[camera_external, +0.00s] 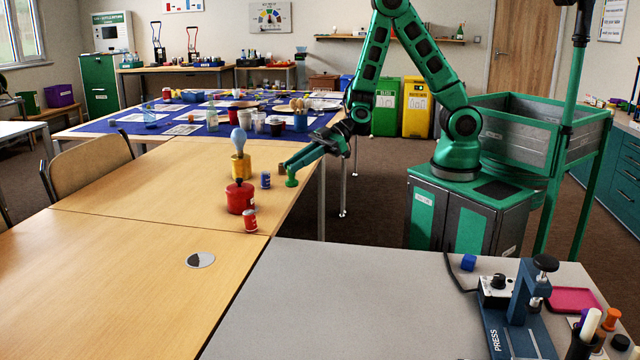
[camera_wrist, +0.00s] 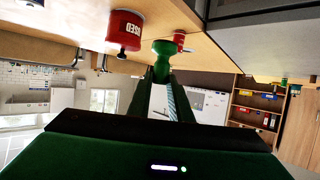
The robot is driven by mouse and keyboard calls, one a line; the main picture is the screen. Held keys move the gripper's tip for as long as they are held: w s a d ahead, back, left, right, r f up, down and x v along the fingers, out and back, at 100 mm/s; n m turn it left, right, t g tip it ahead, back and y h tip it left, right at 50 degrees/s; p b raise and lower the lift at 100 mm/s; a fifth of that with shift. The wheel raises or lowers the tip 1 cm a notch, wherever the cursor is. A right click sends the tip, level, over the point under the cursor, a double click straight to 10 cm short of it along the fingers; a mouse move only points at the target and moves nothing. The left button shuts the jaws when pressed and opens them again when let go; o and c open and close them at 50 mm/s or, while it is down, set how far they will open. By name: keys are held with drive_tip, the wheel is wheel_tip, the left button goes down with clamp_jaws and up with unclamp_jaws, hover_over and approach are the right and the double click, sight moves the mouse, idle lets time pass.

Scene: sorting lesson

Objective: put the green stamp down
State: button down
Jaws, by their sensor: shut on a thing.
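The green stamp (camera_external: 291,179) is in the jaws of my gripper (camera_external: 284,166), upright, over the wooden table (camera_external: 165,190) near its right edge. I cannot tell whether its foot touches the tabletop. In the wrist view, which is upside down, the stamp (camera_wrist: 163,52) sits at the tips of my gripper (camera_wrist: 162,78). The fingers are shut on it. A red pot marked USED (camera_wrist: 125,28) stands near it; the pot (camera_external: 240,198) also shows in the external view.
A blue can (camera_external: 265,180) and a yellow pot (camera_external: 241,166) with a pale blue bulb-shaped thing stand left of the stamp. A small red can (camera_external: 250,221) stands nearer the camera. A grey table (camera_external: 350,300) with a press (camera_external: 515,310) adjoins. The wooden tabletop farther left is mostly clear.

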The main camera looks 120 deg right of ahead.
drive_tip(key=shift+w+d+f, duration=0.25)
drive_tip(key=shift+d+f, duration=0.9)
drive_tip(key=shift+f, duration=0.2)
drive_tip(key=shift+w+d+f, duration=0.25)
drive_tip(key=shift+d+f, duration=0.85)
drive_tip(key=shift+f, duration=0.3)
drive_tip(key=shift+w+d+f, duration=0.25)
drive_tip(key=shift+d+f, duration=0.9)
drive_tip(key=shift+f, duration=0.2)
drive_tip(key=shift+f, duration=0.15)
drive_tip(key=c, duration=1.6)
unclamp_jaws()
